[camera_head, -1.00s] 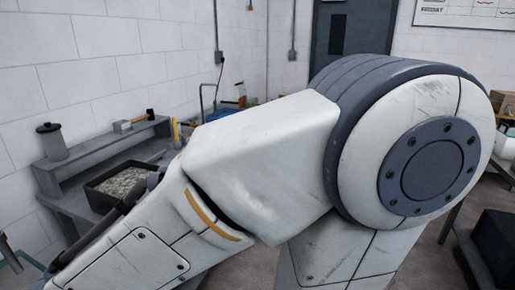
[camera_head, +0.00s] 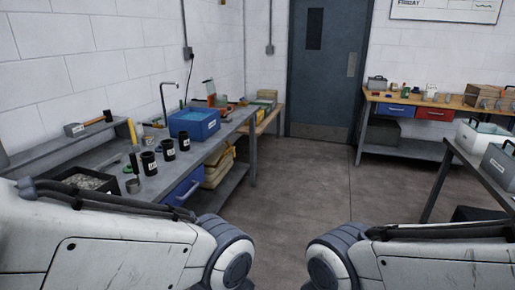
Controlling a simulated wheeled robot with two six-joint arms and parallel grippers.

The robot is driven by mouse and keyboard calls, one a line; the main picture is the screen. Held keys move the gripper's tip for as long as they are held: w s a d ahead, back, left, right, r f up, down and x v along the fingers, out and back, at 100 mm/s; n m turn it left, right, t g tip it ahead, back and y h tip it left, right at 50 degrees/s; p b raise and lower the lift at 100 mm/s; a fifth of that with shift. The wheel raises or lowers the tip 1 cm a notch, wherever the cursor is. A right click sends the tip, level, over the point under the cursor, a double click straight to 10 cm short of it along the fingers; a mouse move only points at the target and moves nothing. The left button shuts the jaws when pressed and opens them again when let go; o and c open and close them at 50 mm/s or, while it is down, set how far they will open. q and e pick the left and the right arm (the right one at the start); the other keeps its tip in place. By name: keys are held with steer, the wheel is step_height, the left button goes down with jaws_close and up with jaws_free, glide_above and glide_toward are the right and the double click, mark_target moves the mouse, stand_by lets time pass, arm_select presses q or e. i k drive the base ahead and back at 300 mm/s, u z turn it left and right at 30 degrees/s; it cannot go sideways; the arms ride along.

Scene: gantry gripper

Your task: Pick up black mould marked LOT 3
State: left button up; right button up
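Three black cylindrical moulds with white labels stand upright in a row on the left workbench: the nearest mould (camera_head: 149,163), the middle mould (camera_head: 168,150) and the farthest mould (camera_head: 184,139). Their label text is too small to read, so I cannot tell which is LOT 3. My two arms show along the bottom edge, the left one from the left and the right one from the right. Neither gripper is in view, and no hand touches the moulds.
The grey workbench (camera_head: 215,150) runs along the left wall. A small grey cup (camera_head: 132,186), a black tray of gravel (camera_head: 72,174) and a blue bin (camera_head: 194,121) stand on it. A blue door (camera_head: 325,90) is at the back. The middle floor is clear.

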mark_target(182, 136)
steer(key=z, duration=0.75)
steer(key=i, duration=3.85)
steer(key=u, duration=3.3)
